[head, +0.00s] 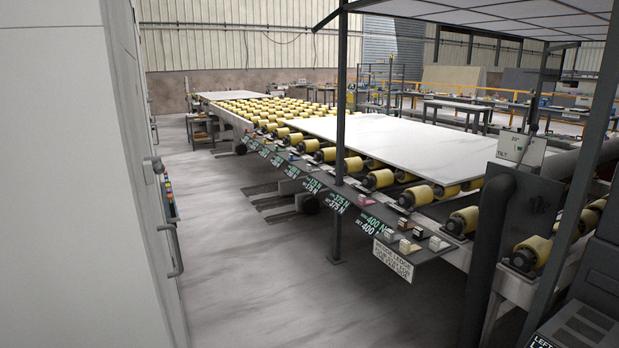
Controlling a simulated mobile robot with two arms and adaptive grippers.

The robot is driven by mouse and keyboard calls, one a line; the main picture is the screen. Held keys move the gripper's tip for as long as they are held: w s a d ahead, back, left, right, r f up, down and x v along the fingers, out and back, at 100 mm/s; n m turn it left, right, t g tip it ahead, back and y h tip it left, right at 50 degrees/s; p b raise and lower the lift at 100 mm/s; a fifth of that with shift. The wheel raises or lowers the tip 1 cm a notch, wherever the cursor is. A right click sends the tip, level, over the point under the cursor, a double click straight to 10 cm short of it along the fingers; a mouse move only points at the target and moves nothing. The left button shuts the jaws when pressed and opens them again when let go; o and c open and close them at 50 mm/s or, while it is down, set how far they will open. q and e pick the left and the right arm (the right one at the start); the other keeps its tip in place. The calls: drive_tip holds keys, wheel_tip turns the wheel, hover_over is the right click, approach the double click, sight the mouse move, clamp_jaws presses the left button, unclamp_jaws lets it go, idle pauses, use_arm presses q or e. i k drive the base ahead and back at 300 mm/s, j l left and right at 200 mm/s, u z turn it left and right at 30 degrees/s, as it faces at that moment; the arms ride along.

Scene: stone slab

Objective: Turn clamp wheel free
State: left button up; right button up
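I cannot make out a clamp wheel in the head view. A long roller conveyor carries yellow rollers (377,179) with dark round end pieces, and I cannot tell whether any of these is a clamp wheel. A large pale stone slab (400,142) lies flat on the rollers. Green "N" readouts (370,222) run along the conveyor's near side, several showing 375 N or 400 N. Neither of my grippers shows in this view.
A tall white cabinet (70,180) with handles stands at the left. A dark post (339,120) rises beside the conveyor. A dark upright pipe (487,260) and a dark box (533,195) stand at the right. The grey floor (235,270) between cabinet and conveyor is clear.

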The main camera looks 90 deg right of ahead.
sight(539, 206)
drive_tip(key=k+z, duration=0.15)
drive_tip(key=z, duration=0.3)
drive_tip(key=k+z, duration=0.1)
drive_tip(key=z, duration=0.4)
drive_tip(key=k+z, duration=0.15)
drive_tip(key=z, duration=2.45)
